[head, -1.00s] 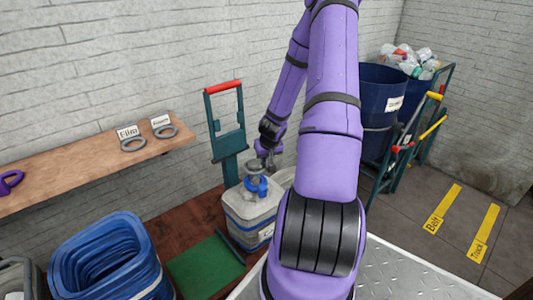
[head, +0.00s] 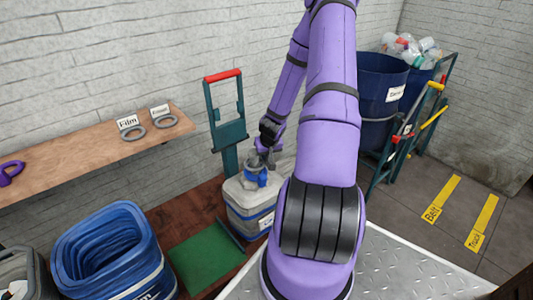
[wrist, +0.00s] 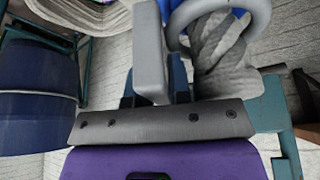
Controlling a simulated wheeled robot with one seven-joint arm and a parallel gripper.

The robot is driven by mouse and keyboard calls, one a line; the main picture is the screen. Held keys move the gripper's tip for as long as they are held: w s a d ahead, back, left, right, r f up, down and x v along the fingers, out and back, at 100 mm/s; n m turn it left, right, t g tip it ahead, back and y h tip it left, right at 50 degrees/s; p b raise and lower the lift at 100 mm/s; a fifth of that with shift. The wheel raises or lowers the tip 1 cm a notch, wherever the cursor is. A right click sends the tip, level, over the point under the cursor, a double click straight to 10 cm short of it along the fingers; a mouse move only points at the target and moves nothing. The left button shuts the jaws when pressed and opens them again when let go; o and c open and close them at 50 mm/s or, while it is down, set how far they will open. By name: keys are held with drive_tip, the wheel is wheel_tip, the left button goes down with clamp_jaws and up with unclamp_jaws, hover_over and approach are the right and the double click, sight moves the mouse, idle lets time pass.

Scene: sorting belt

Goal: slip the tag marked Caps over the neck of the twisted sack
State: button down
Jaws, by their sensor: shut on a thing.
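The sack's twisted grey neck (head: 251,163) stands up above a grey, blue-banded body (head: 250,205), with a blue piece (head: 256,179) around its lower part. My gripper (head: 266,157) is at the neck, pointing down. In the wrist view, a grey ring (wrist: 174,35), which looks like the tag, lies beside my pale grey finger and curves around the twisted neck (wrist: 222,50). The gripper is shut on this ring. Its lettering is not visible, and its far side is partly cut off, so I cannot tell how low it sits.
Two other ring tags, Film (head: 133,134) and one that seems to read Tissue (head: 165,121), lie on the wooden shelf (head: 90,160). A teal post with a red handle (head: 222,76) stands behind the sack. A blue container (head: 110,250) and green plate (head: 205,258) are left. Blue bins (head: 380,85) stand right.

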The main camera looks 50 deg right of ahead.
drive_tip(key=c, duration=1)
unclamp_jaws()
drive_tip(key=shift+r, duration=0.15)
drive_tip(key=v, duration=1)
drive_tip(key=shift+s+r, duration=0.1)
drive_tip(key=shift+r, duration=0.15)
drive_tip(key=w+a+r+n+t+y, duration=0.1)
drive_tip(key=w+a+r+n, duration=0.1)
drive_tip(key=a+r, duration=0.85)
drive_tip(key=w+a+r+n+y, duration=0.1)
drive_tip(key=w+a+r+n, duration=0.1)
drive_tip(key=a+r, duration=0.8)
drive_tip(key=s+a+r+n, duration=0.1)
drive_tip(key=s+a+r, duration=0.3)
drive_tip(key=s, duration=0.2)
drive_tip(key=s+a+r+n, duration=0.1)
drive_tip(key=s+a+r, duration=0.3)
drive_tip(key=s+r, duration=0.1)
drive_tip(key=s+a+r+n, duration=0.1)
drive_tip(key=s+a+r, duration=0.3)
drive_tip(key=s, duration=0.2)
drive_tip(key=shift+s+a+r+y, duration=0.3)
drive_tip(key=shift+s+r+y, duration=0.05)
drive_tip(key=shift+y, duration=0.05)
